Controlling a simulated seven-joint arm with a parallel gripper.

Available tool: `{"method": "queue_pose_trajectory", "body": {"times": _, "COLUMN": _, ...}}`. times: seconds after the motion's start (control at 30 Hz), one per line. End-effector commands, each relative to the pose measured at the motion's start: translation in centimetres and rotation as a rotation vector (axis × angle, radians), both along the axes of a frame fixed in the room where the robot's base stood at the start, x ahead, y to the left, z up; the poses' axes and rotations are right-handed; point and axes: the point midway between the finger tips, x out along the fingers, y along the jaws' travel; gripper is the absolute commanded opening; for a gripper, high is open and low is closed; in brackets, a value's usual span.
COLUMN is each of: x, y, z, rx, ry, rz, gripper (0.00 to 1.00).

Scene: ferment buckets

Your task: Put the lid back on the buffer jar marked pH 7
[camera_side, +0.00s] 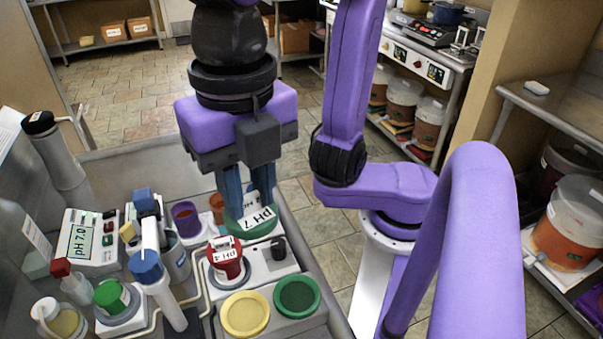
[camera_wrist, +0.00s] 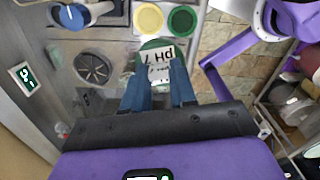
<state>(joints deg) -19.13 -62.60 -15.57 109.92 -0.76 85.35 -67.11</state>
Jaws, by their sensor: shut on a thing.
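My gripper (camera_side: 246,205) points down with its blue fingers shut on a green piece with a white pH 7 label (camera_side: 254,214), apparently the lid. In the wrist view the label (camera_wrist: 165,54) shows upside down between the fingertips (camera_wrist: 160,88), with a green rim (camera_wrist: 153,44) beyond it. I cannot tell whether the green piece touches anything below; the fingers and label hide part of it. A red-topped jar (camera_side: 225,258) with a white label stands just below and left of my gripper.
A yellow disc (camera_side: 245,313) and a green disc (camera_side: 297,297) lie on a grey block in front. A meter reading pH 7.0 (camera_side: 88,242), a blue-topped post (camera_side: 147,266), bottles and cups crowd the left. The bench edge runs close on the right.

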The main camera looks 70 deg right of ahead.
Motion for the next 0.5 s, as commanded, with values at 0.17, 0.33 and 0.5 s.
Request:
{"method": "queue_pose_trajectory", "body": {"times": 0.17, "x": 4.5, "y": 4.1, "z": 0.3, "rx": -0.007, "ry": -0.002, "rz": -0.074, "gripper": 0.0}}
{"method": "queue_pose_trajectory", "body": {"times": 0.33, "x": 9.6, "y": 7.1, "z": -0.1, "rx": -0.012, "ry": -0.004, "rz": -0.139, "gripper": 0.0}}
{"method": "queue_pose_trajectory", "body": {"times": 0.5, "x": 15.0, "y": 8.9, "z": -1.0, "rx": -0.015, "ry": -0.005, "rz": -0.199, "gripper": 0.0}}
